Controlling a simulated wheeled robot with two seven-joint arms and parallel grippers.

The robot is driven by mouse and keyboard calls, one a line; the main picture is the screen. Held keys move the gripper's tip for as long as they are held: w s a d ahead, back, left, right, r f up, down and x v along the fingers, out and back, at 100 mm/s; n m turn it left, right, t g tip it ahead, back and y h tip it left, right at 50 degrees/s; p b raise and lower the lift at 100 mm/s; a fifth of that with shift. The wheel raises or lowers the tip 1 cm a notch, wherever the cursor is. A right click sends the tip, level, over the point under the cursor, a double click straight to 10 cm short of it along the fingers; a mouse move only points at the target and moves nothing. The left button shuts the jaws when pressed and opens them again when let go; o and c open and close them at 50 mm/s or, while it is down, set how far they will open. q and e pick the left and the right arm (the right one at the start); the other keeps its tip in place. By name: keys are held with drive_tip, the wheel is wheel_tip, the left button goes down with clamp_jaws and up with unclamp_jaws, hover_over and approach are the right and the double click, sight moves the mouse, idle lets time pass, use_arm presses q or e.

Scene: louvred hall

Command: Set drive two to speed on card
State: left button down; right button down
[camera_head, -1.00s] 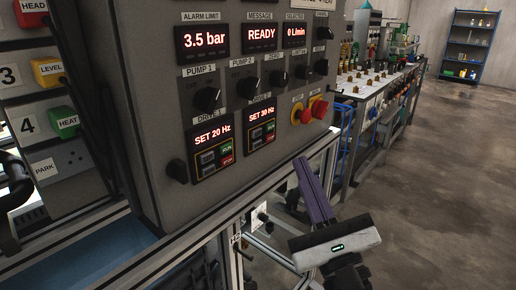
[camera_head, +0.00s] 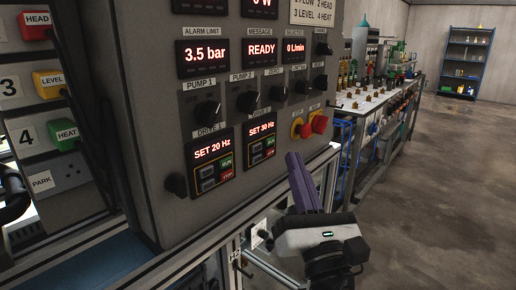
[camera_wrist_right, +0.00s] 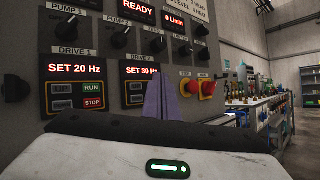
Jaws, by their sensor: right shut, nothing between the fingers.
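The drive two panel (camera_head: 261,141) on the grey cabinet reads SET 30 Hz, with small dark, green and red buttons below its display. It also shows in the right wrist view (camera_wrist_right: 142,74), partly hidden behind my fingers. The drive one panel (camera_head: 212,163), to its left, reads SET 20 Hz. My right gripper (camera_head: 294,158) is shut and empty, its purple fingers pointing up toward the cabinet, below and right of the drive two panel and apart from it. A card (camera_head: 314,11) at the top edge is cut off; it reads 2 LEVEL, 3 LEVEL, 4 HEAT in part. My left gripper is out of view.
Red and yellow stop knobs (camera_head: 320,123) sit right of drive two. Black pump knobs (camera_head: 208,111) are above the drives. A bench (camera_head: 376,103) with bottles and a blue shelf (camera_head: 470,62) stand behind. Open floor (camera_head: 440,190) lies to the right.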

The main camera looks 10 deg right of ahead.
sight(262, 135)
drive_tip(key=shift+w+a, duration=0.85)
drive_tip(key=shift+w, duration=0.2)
drive_tip(key=shift+w+a, duration=0.8)
drive_tip(key=shift+w, duration=0.2)
idle(0.5)
drive_tip(key=shift+w+a, duration=0.25)
drive_tip(key=shift+w, duration=0.1)
drive_tip(key=shift+w+a+b, duration=0.2)
drive_tip(key=shift+w+b, duration=0.1)
idle(0.6)
drive_tip(key=shift+s, duration=0.1)
drive_tip(key=shift+s+d, duration=0.45)
drive_tip(key=shift+s, duration=0.1)
drive_tip(key=shift+s+d+p, duration=0.35)
drive_tip(key=shift+s+d, duration=0.45)
drive_tip(key=shift+s, duration=0.2)
drive_tip(key=shift+s+d+p, duration=0.3)
drive_tip(key=shift+s+d, duration=0.5)
drive_tip(key=shift+s, duration=0.2)
idle(1.5)
